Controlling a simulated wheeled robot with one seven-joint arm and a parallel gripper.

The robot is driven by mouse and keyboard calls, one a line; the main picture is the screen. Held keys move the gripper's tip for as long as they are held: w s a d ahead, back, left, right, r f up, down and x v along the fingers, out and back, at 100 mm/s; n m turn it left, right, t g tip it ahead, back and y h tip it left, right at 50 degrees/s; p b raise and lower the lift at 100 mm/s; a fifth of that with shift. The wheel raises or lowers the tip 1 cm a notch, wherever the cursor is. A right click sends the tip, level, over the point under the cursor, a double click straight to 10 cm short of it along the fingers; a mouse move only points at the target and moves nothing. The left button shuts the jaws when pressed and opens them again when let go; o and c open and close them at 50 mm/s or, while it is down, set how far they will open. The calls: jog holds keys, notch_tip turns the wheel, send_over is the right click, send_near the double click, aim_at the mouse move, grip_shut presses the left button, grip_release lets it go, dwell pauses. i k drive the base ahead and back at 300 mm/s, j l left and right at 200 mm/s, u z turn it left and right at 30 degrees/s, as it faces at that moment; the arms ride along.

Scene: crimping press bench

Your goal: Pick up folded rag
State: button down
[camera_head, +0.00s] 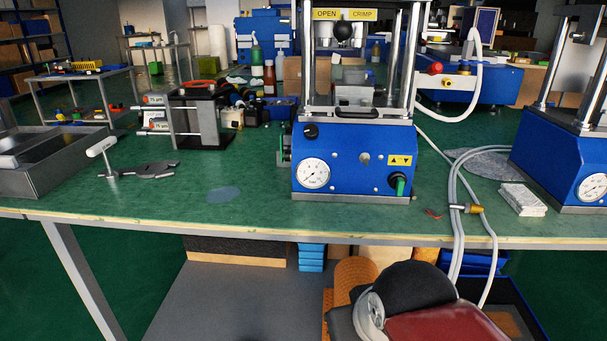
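What looks like the folded rag (522,200), a small whitish, layered, roughly rectangular bundle, lies flat on the green bench top (250,170) near its front edge at the right. It sits between the hoses and the right blue press. Nothing is touching its top. My gripper's fingers do not show in this view, so its place relative to the rag cannot be seen.
A blue crimping press (352,160) stands mid-bench, and another blue press (565,150) is right of the rag. Pale hoses (462,225) with a brass fitting hang over the edge left of the rag. A grey patch (483,163) lies behind it.

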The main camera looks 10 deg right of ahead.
aim_at(522, 200)
jog(key=z, duration=1.55)
